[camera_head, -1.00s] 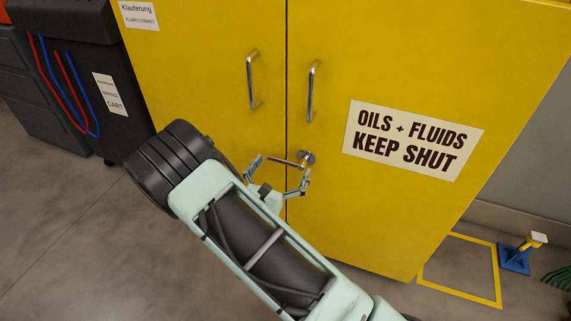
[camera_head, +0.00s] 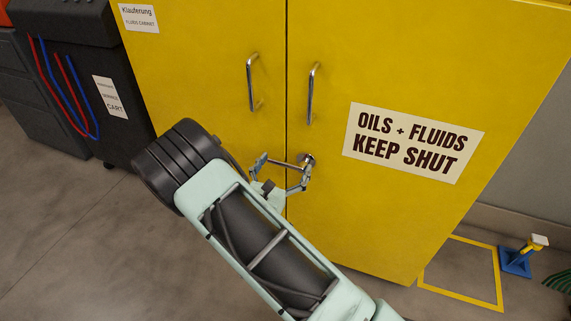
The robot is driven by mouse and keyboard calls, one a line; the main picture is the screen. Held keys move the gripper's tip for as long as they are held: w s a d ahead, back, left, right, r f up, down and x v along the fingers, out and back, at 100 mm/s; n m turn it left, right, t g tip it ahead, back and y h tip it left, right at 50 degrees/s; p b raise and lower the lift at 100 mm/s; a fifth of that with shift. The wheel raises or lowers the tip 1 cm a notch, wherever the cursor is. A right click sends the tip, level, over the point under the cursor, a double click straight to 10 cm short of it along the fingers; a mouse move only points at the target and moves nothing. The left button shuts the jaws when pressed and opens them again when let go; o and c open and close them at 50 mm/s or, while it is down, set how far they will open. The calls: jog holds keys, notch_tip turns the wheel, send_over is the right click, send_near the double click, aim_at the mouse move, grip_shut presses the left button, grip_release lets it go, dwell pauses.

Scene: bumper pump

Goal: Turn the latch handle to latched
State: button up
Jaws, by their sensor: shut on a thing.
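The latch handle (camera_head: 284,164) is a small metal lever on a round mount (camera_head: 307,159) on the right door of the yellow cabinet (camera_head: 400,60). The lever lies nearly level and points left across the door seam. My gripper (camera_head: 282,170) reaches up to it from below. Its two fingers stand on either side of the lever, one near its left end and one by the mount, and it is shut on the lever. The exact finger contact is too small to see.
Two vertical pull handles (camera_head: 252,82) (camera_head: 313,93) stick out above the latch. A sign (camera_head: 415,142) is on the right door. A dark service cart (camera_head: 75,80) stands at left. A yellow floor outline (camera_head: 458,241) and a blue stand (camera_head: 515,261) are at right.

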jog(key=n+p, duration=0.1)
jog(key=f+n, duration=0.1)
jog(key=n, duration=0.1)
jog(key=n+p, duration=0.1)
jog(key=shift+d+f+n+p, duration=0.15)
jog(key=shift+f+n+p, duration=0.15)
jog(key=shift+f, duration=0.1)
jog(key=shift+s+d+f+n+p, duration=0.25)
jog(key=shift+d+f+n+p, duration=0.4)
jog(key=shift+n, duration=1.6)
jog(key=shift+s+d+f+n+p, duration=0.4)
jog(key=shift+d+n+p, duration=0.45)
jog(key=shift+n, duration=1.35)
jog(key=shift+s+d+f+n+p, duration=0.15)
jog(key=shift+d+f+n+p, duration=0.6)
jog(key=shift+n, duration=1.5)
jog(key=shift+r, duration=0.1)
jog(key=o, duration=1.5)
jog(key=shift+c, duration=0.2)
jog(key=shift+a, duration=0.1)
